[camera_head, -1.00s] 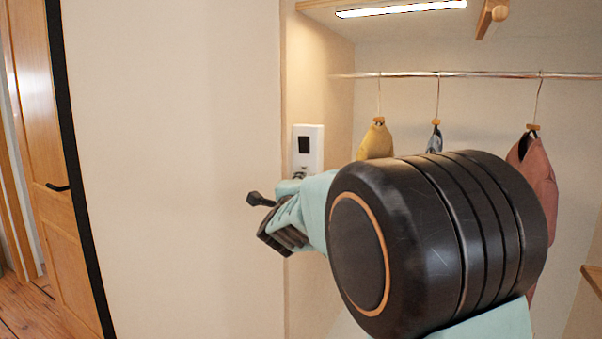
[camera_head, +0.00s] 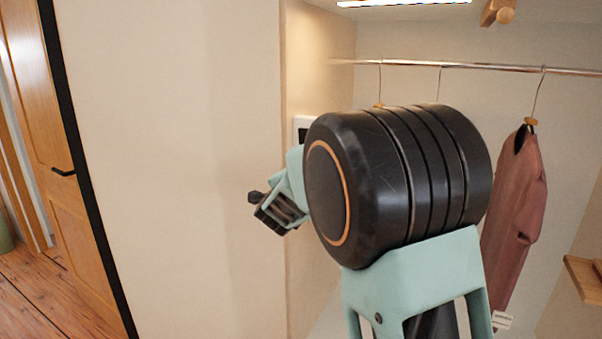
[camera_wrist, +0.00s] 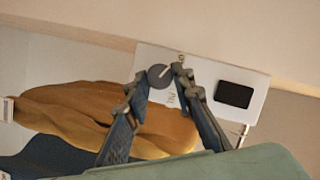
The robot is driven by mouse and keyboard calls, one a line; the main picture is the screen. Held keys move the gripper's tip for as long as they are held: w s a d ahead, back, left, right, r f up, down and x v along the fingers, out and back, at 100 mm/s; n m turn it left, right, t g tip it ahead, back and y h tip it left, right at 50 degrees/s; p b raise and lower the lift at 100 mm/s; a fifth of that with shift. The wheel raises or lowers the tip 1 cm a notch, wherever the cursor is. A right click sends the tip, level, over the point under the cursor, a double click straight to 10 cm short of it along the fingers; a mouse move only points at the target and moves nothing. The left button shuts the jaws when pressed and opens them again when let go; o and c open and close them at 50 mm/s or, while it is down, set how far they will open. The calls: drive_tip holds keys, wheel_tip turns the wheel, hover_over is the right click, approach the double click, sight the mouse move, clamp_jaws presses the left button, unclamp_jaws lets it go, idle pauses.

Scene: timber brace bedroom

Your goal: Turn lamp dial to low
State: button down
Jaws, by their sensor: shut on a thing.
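The round grey dial (camera_wrist: 159,77) with a light pointer mark sits on a white wall panel (camera_wrist: 205,72) in the wrist view. My gripper (camera_wrist: 160,74) has its two fingertips on either side of the dial, closed on it. Small marks beside the dial are too blurred to read. In the head view only the panel's upper corner (camera_head: 301,122) shows. My arm hides the dial and fingertips there. The lit lamp strip (camera_head: 403,2) is at the top of the closet.
The panel has a dark screen (camera_wrist: 234,94). A mustard garment (camera_wrist: 100,110) hangs close by in the wrist view. A red garment (camera_head: 516,215) hangs from the rail (camera_head: 470,67). A plain wall (camera_head: 190,160) stands left of the closet.

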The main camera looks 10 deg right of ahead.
drive_tip(key=c, duration=1.7)
unclamp_jaws()
drive_tip(key=shift+o, duration=0.2)
drive_tip(key=v, duration=1.2)
drive_tip(key=shift+f, duration=0.15)
